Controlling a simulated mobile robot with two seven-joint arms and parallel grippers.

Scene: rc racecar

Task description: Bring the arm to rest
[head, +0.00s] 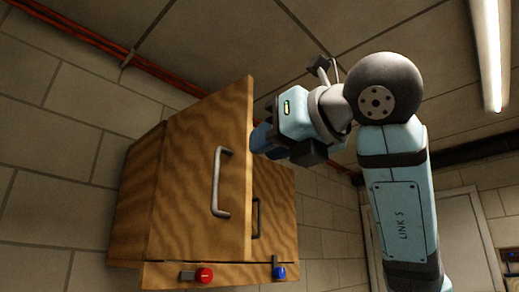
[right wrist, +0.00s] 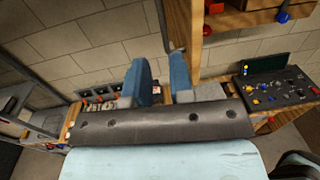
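My right gripper (head: 262,139) is raised at the right edge of a wooden wall cabinet (head: 134,205) in the head view. The cabinet's door panel (head: 190,180), with a metal handle (head: 218,183), partly hides the blue fingertips. The right wrist view shows the two blue fingers (right wrist: 163,82) apart, with a gap between them and nothing clearly held. A metal bar (right wrist: 162,25) and a wooden panel edge (right wrist: 188,30) lie just beyond the fingertips. I cannot tell whether they touch. My left gripper is not in view.
A second panel with a dark handle (head: 256,218) shows behind the door. A red knob (head: 204,275) and a blue knob (head: 279,272) sit below the cabinet. In the right wrist view, a bench holds a dark control panel (right wrist: 278,88). A metal rack (right wrist: 42,120) stands left.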

